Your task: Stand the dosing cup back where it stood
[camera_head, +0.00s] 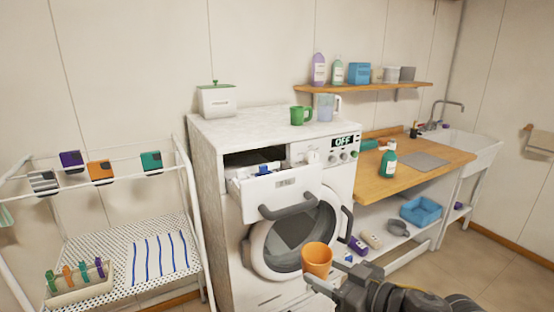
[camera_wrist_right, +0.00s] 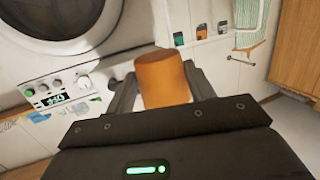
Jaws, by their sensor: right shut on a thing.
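In the right wrist view the cup (camera_wrist_right: 162,78) sits between the two dark fingers. The cup's inside is only partly visible in the head view, so I cannot tell whether it holds anything. The washing machine (camera_head: 226,250) has its detergent drawer (camera_head: 284,195) pulled out, and its display reads OFF. My left gripper does not show.
A wooden counter (camera_head: 435,176) at right carries a green bottle (camera_head: 388,161). A drying rack (camera_head: 135,255) stands left. The machine top's front middle is bare.

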